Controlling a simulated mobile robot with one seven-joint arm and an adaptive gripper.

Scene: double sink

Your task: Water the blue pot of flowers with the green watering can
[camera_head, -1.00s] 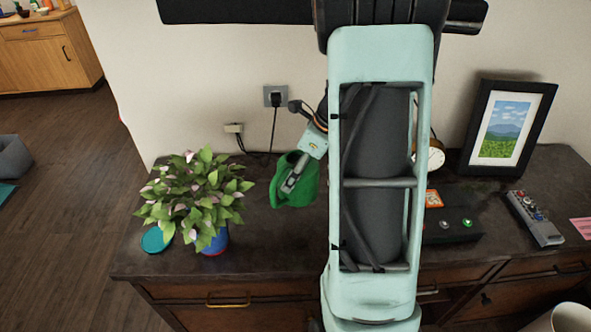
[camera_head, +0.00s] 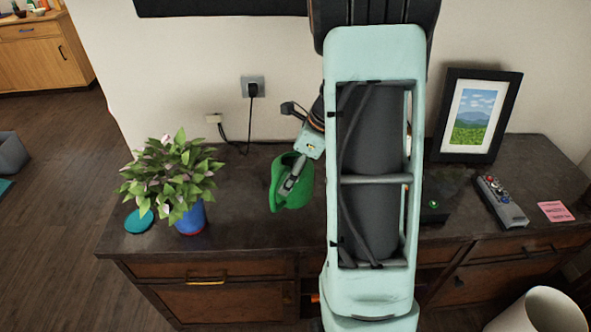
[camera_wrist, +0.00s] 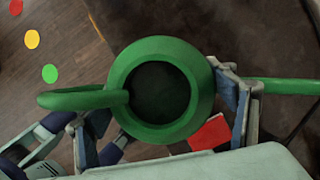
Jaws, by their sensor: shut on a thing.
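The green watering can (camera_head: 287,198) is held in my gripper (camera_head: 290,184) above the dark cabinet top, right of the flowers. In the wrist view, the can (camera_wrist: 119,80) is seen from above, its round mouth facing the camera. Its looped handle (camera_wrist: 80,98) points left and its spout (camera_wrist: 290,86) points right. The gripper's fingers (camera_wrist: 165,125) are closed on both sides of the can's body. The blue pot (camera_head: 191,219) stands upright on the cabinet near its left end, with leafy pink-white flowers (camera_head: 172,178) above it. The can and pot are apart.
A teal disc (camera_head: 138,221) lies left of the pot. A wall outlet (camera_head: 253,86) with a hanging cord is behind. A picture frame (camera_head: 476,117), a remote-like device (camera_head: 501,202) and a pink note (camera_head: 556,211) are on the right. Cabinet top (camera_head: 245,225) between pot and can is clear.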

